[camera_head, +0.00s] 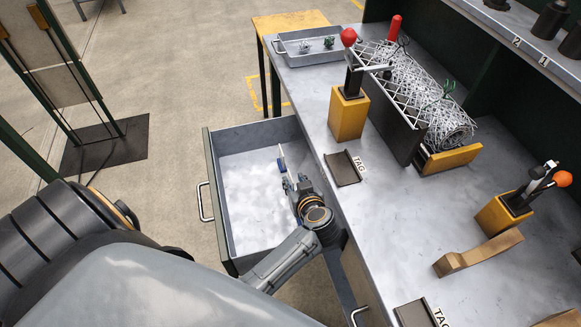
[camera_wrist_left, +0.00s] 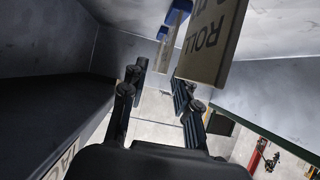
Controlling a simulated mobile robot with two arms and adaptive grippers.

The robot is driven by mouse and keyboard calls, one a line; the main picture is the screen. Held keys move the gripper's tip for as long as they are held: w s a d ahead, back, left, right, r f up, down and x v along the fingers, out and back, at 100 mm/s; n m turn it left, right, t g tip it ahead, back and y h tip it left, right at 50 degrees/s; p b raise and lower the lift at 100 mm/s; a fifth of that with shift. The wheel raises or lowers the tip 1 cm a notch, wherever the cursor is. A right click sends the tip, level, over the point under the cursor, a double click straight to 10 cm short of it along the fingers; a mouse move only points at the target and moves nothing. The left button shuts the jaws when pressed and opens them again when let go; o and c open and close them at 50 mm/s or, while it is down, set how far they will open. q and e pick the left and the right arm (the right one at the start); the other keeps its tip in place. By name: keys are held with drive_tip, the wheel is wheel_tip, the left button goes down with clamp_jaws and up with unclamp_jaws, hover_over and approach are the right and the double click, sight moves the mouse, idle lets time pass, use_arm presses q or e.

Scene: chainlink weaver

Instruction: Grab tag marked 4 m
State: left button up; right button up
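My left gripper (camera_head: 290,184) reaches down into the open grey drawer (camera_head: 236,212) at the left of the bench. In the left wrist view the left gripper's fingers (camera_wrist_left: 160,95) stand apart, with nothing seen between them. A brown tag (camera_wrist_left: 213,45) with "ROLL" and more, partly cut-off print shows just beyond the right-hand finger. I cannot read a 4 on it. Blue pieces (camera_wrist_left: 175,22) show beside the tag. In the head view a thin pale piece (camera_head: 282,158) stands by the fingertips, likely the tag edge-on. My right gripper is out of view.
A dark holder (camera_head: 342,168) labelled TAG lies on the bench (camera_head: 300,105) near the drawer; another (camera_head: 415,315) is at the bottom. Yellow blocks with levers (camera_head: 348,115) and a wire mesh roll (camera_head: 425,90) stand on the bench. The drawer's left side is clear.

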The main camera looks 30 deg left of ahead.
use_arm(q)
drive_tip(key=x, duration=0.7)
drive_tip(key=shift+w+a+b, duration=0.1)
drive_tip(key=shift+a+b, duration=0.15)
drive_tip(key=shift+b, duration=0.1)
drive_tip(key=shift+c, duration=0.2)
clamp_jaws()
